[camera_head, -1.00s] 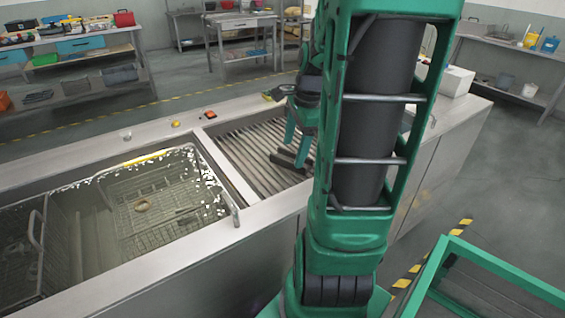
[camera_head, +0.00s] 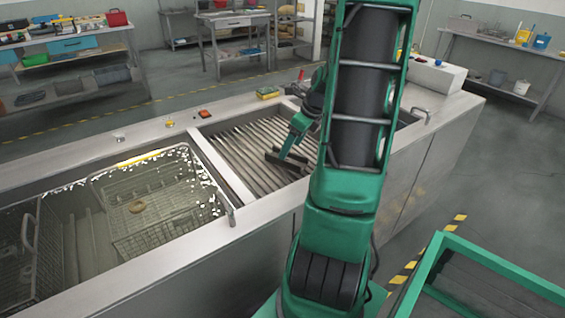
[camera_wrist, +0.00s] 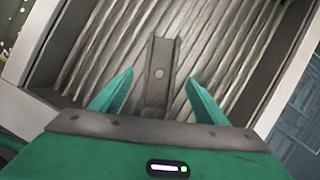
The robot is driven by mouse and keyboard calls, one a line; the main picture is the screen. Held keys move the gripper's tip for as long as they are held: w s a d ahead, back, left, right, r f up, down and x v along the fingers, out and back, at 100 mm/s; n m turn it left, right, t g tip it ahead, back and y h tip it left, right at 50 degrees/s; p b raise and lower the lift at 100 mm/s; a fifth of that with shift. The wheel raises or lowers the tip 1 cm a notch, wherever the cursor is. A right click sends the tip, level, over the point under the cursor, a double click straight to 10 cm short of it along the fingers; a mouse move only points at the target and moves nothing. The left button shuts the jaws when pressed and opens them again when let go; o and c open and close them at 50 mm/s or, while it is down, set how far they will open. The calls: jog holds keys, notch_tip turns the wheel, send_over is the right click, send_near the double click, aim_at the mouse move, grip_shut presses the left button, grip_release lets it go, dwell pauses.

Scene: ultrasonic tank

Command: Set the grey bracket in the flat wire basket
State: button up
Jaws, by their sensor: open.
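The grey bracket (camera_head: 287,163) lies on the slatted rack beside the tank. In the wrist view the bracket (camera_wrist: 160,62) is a channel-shaped strip with a round hole, running away from me between my fingers. My gripper (camera_wrist: 159,84) is open, with one green finger on each side of the bracket and a gap to both. In the head view my gripper (camera_head: 291,143) is just above or at the bracket; contact cannot be told. A wire basket (camera_head: 150,243) with a tan ring in it sits in the tank. Another wire basket (camera_head: 30,262) is at the far left; which is the flat one is unclear.
The slatted rack (camera_head: 236,152) is otherwise bare around the bracket. The metal tank rim (camera_head: 212,175) divides it from the water. A yellow-green sponge (camera_head: 268,93) and a red-orange item (camera_head: 204,114) lie on the back ledge. A green-framed cart (camera_head: 490,262) stands at the right.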

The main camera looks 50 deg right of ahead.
jog(key=shift+x, duration=2.65)
jog(key=shift+s+f, duration=0.1)
jog(key=shift+s, duration=0.1)
jog(key=shift+d, duration=0.1)
jog(key=c, duration=1.6)
